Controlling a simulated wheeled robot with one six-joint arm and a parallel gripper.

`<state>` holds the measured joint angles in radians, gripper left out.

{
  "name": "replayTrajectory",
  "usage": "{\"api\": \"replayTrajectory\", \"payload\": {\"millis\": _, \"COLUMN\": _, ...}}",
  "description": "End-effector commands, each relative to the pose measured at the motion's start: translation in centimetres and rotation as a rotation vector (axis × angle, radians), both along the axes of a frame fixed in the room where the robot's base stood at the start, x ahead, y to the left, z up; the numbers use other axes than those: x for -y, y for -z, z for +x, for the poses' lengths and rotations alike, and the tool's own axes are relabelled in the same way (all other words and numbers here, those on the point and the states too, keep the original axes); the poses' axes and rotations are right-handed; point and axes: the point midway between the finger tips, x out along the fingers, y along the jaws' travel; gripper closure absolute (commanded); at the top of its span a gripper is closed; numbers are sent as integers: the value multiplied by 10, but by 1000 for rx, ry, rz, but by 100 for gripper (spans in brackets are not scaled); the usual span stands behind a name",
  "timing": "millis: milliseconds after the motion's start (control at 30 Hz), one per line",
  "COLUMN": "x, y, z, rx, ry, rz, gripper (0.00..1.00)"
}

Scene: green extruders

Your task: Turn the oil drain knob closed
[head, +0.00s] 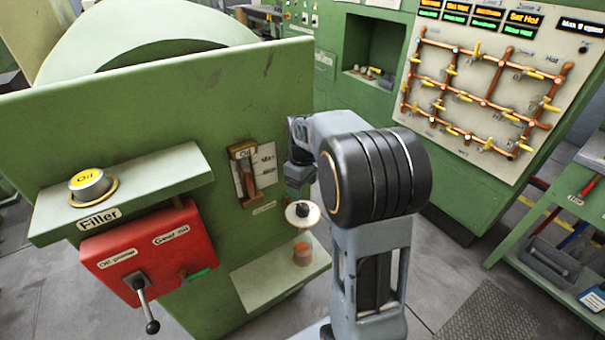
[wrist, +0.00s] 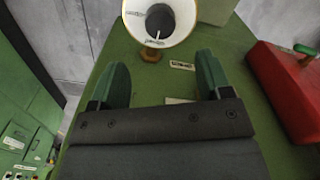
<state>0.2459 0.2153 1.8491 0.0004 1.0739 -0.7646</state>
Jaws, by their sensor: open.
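A pale round disc with a dark knob at its centre (head: 302,211) sits low on the green machine's front; I take it to be the oil drain knob. In the wrist view, the dark knob (wrist: 160,15) shows inside a white round piece with a gold rim, at the top edge. My gripper (wrist: 160,78) is open and empty there, with two green fingers apart and the white piece beyond their tips. In the head view, my arm hides most of the gripper. Whether anything touches the knob cannot be told.
A red box (head: 150,250) with a lever projects at the left, under the oil filler cap (head: 90,186). An oil gauge (head: 243,174) is above the disc. A pipe panel (head: 485,95) stands behind right.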

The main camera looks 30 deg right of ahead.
Motion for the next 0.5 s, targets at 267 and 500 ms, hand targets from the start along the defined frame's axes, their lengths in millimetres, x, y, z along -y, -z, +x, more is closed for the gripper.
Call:
{"api": "replayTrajectory", "payload": {"millis": 267, "x": 0, "y": -38, "z": 0, "rx": 1, "ry": 0, "rz": 0, "gripper": 28}}
{"api": "replayTrajectory", "payload": {"millis": 500, "x": 0, "y": -47, "z": 0, "rx": 0, "ry": 0, "rz": 0, "gripper": 28}}
